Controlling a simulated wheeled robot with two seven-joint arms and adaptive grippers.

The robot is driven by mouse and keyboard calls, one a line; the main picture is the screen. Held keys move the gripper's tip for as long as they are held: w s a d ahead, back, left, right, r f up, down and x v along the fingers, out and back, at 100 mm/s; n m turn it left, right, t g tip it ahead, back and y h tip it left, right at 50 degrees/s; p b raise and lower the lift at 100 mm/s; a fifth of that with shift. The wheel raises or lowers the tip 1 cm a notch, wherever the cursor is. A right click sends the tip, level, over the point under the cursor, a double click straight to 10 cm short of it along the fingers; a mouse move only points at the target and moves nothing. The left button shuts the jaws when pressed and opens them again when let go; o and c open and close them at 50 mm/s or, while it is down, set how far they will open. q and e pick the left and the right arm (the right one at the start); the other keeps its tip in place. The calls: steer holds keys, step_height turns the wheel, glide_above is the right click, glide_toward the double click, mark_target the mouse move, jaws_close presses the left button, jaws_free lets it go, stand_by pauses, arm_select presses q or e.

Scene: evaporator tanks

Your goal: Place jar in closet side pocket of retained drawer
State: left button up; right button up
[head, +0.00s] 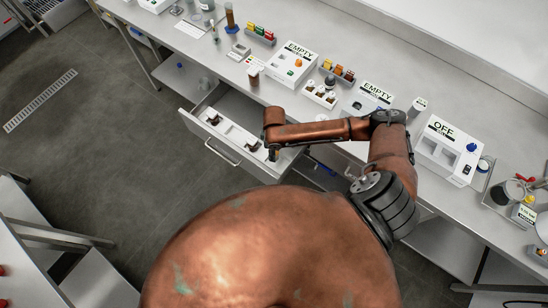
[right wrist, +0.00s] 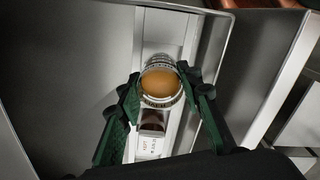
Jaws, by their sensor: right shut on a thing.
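The jar (right wrist: 160,84), with an orange-brown top and a marked ring around its rim, sits between the dark green fingers of my right gripper (right wrist: 159,78) in the right wrist view. The fingers are shut on its sides. It is over the white insert strip (right wrist: 145,146) of the open drawer (head: 239,152); I cannot tell whether it is seated in a pocket. In the head view my right gripper (head: 273,150) points down at the drawer's right end, and the jar is mostly hidden there. My left gripper is out of view.
A dark brown item (right wrist: 152,122) sits in the insert just beside the jar. Another brown item (head: 214,120) is at the drawer's left end. Drawer walls (right wrist: 214,70) rise close by. The counter (head: 330,120) above carries white boxes, small racks and a brown jar (head: 253,75).

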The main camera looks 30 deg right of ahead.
step_height(320, 180, down, 5)
steer(key=shift+w+r+b, duration=0.1)
steer(key=shift+b, duration=0.2)
steer(key=o, duration=1.3)
step_height(320, 180, up, 12)
steer(key=shift+r+p, duration=0.1)
steer(key=shift+p, duration=0.7)
